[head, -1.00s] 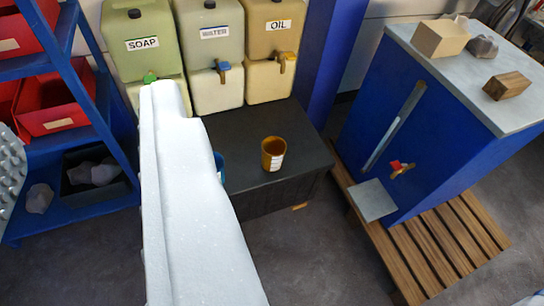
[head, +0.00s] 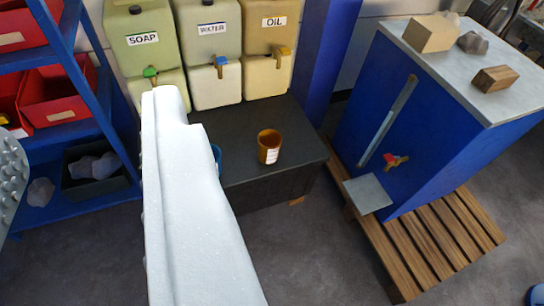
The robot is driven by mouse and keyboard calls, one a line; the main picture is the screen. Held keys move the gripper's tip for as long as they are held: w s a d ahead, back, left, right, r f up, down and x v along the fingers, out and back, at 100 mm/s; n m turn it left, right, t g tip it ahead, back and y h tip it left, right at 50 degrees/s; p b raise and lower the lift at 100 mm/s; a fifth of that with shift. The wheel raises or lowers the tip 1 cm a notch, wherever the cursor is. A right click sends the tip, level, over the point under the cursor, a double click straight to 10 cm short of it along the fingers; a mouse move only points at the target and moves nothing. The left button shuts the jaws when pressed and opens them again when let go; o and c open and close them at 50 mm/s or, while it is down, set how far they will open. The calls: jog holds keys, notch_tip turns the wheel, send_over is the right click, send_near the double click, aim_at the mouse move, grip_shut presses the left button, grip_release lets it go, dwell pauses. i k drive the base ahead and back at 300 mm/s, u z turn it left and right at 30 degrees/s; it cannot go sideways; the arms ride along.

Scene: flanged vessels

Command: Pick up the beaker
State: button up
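An amber cup-shaped beaker (head: 269,147) with a white label stands upright on the low black table, near its front right. Its open top faces up and it is dark inside. A blue round vessel (head: 217,157) stands to its left, mostly hidden behind my white arm part. That white part rises from the bottom edge, left of the beaker and apart from it in the picture. I cannot make out fingertips on it, and nothing is seen held. The amber beaker is in full view.
The black table (head: 235,130) carries soap (head: 140,35), water (head: 215,45) and oil (head: 268,45) canisters at the back. A blue shelf (head: 95,100) with red bins is left. A blue cabinet (head: 430,110) on a wooden pallet (head: 435,245) is right. Floor in front is clear.

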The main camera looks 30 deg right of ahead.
aim_at(270, 141)
jog(key=k, duration=0.3)
jog(key=z, duration=1.35)
jog(key=i, duration=1.85)
jog(key=u, duration=2.35)
jog(key=k, duration=0.55)
jog(key=u, duration=0.05)
